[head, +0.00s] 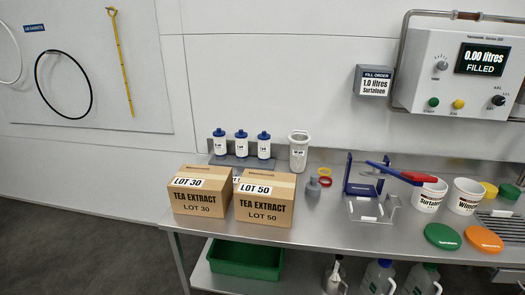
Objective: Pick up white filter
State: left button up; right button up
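A tall white open-topped cylinder (299,152) with a rim and a small dark label stands upright at the back of the steel bench; it looks like the white filter, though its label is too small to read. It stands right of several white bottles with blue caps (241,145) and behind the right-hand LOT 50 box (264,197). Its upper part is clear, and nothing holds it. Neither of my grippers is in view.
The LOT 30 box (200,190) and LOT 50 box stand at the bench's front left. Red and yellow rings, a small grey part (313,187) and a blue stand (362,177) lie right of the cylinder. White buckets (430,194) and lids are farther right. Bare steel shows mid-bench.

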aim_at(241, 137)
jog(key=z, duration=2.7)
jog(key=u, duration=2.7)
jog(key=i+j+u, duration=0.55)
jog(key=i+u, duration=0.3)
jog(key=i+j+u, duration=0.2)
jog(key=u, duration=0.2)
jog(key=i+j+u, duration=0.1)
jog(key=i+u, duration=0.55)
jog(key=u, duration=0.15)
